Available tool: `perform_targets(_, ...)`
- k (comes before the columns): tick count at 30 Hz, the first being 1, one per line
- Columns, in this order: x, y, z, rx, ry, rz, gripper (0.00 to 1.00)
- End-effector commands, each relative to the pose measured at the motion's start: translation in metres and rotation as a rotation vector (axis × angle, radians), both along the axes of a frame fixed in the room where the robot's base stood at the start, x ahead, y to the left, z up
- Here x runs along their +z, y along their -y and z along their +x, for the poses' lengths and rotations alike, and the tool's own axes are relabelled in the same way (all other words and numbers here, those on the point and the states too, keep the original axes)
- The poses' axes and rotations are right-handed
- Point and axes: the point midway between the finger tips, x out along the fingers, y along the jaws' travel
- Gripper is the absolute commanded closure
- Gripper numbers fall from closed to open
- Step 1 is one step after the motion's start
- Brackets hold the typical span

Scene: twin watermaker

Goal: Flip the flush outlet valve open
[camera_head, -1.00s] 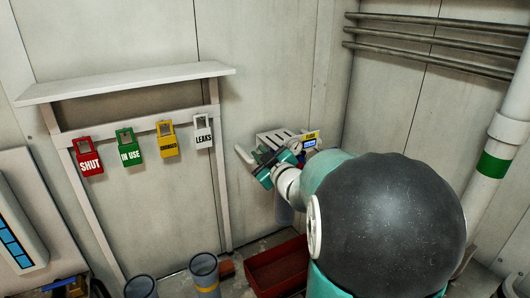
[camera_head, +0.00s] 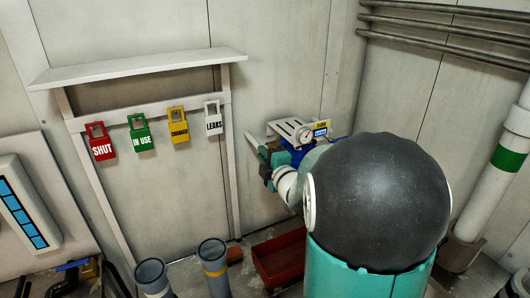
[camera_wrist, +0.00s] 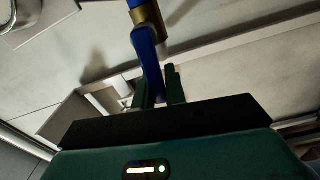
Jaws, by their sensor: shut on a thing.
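A blue lever (camera_wrist: 150,58) hangs from a brass fitting (camera_wrist: 151,16) at the top middle of the wrist view. My gripper (camera_wrist: 158,80) is shut on the lower end of this lever, with a dark green finger on each side. In the head view my gripper (camera_head: 266,160) is at the left end of a white slotted bracket (camera_head: 293,127) on the wall. My arm hides much of what is below, and the lever cannot be made out there.
Red, green, yellow and white tags (camera_head: 213,118) hang on a rail left of the bracket, under a white shelf (camera_head: 140,68). A red bin (camera_head: 280,258) and grey cylinders (camera_head: 214,264) stand below. Pipes (camera_head: 445,36) run along the right wall.

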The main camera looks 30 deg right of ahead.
Motion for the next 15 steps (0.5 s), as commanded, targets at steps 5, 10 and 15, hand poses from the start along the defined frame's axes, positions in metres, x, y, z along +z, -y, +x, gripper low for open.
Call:
perform_targets(5, -0.0056, -0.0003, -0.0006, -0.001, -0.011, -0.078, 1.0)
perform_targets(10, -0.0074, -0.0002, -0.0007, -0.001, -0.015, -0.119, 1.0)
perform_targets(15, -0.0082, 0.0, -0.0008, -0.001, -0.017, -0.131, 1.0)
